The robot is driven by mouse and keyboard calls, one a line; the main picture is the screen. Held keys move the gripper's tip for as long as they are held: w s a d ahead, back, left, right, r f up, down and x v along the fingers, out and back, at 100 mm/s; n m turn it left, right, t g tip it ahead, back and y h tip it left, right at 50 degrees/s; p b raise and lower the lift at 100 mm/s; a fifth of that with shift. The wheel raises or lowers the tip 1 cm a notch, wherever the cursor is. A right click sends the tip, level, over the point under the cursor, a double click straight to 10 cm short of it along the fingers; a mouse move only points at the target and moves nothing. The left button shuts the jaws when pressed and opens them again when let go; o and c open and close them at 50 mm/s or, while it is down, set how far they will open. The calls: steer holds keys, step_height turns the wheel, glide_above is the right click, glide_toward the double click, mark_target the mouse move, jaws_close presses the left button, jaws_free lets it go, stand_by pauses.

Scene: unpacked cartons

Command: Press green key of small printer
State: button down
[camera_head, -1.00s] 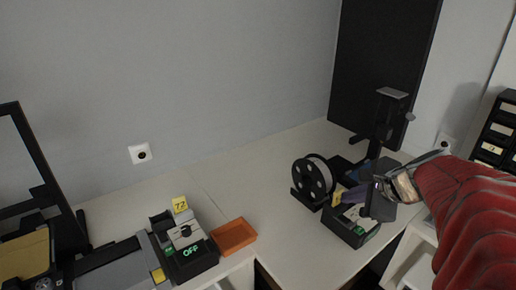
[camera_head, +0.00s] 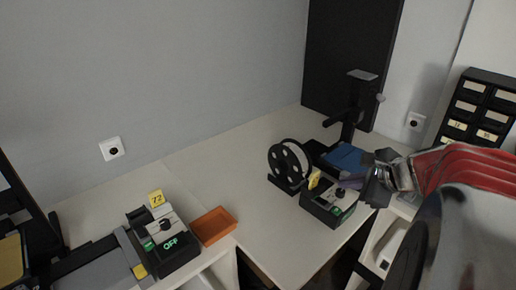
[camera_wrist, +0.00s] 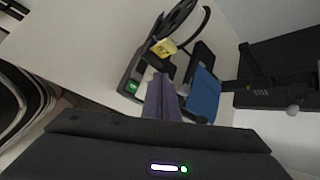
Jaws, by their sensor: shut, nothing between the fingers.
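Two similar small black machines with light tops stand on the white worktop; I cannot tell for certain which is the small printer. The right machine (camera_head: 322,213) has a yellow tag, a dark knob and a green patch (camera_head: 334,210) on its front, which also shows as a green key in the wrist view (camera_wrist: 132,87). The left machine (camera_head: 185,262) has a tag reading 72, a green key (camera_head: 149,245) and a lit green OFF.
A black spool (camera_head: 289,166) stands left of the right machine, and a blue pad (camera_head: 346,157) lies behind it. A black stand (camera_head: 352,118) rises at the back. An orange tray (camera_head: 213,226) sits beside the left machine. The worktop between tray and spool is clear.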

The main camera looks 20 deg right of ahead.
steer(key=shift+f, duration=3.6)
steer(key=shift+f, duration=0.2)
steer(key=shift+f, duration=0.2)
steer(key=shift+f, duration=0.45)
steer(key=shift+r, duration=0.1)
stand_by(0.5)
steer(key=shift+r, duration=0.85)
steer(key=shift+r, duration=2.5)
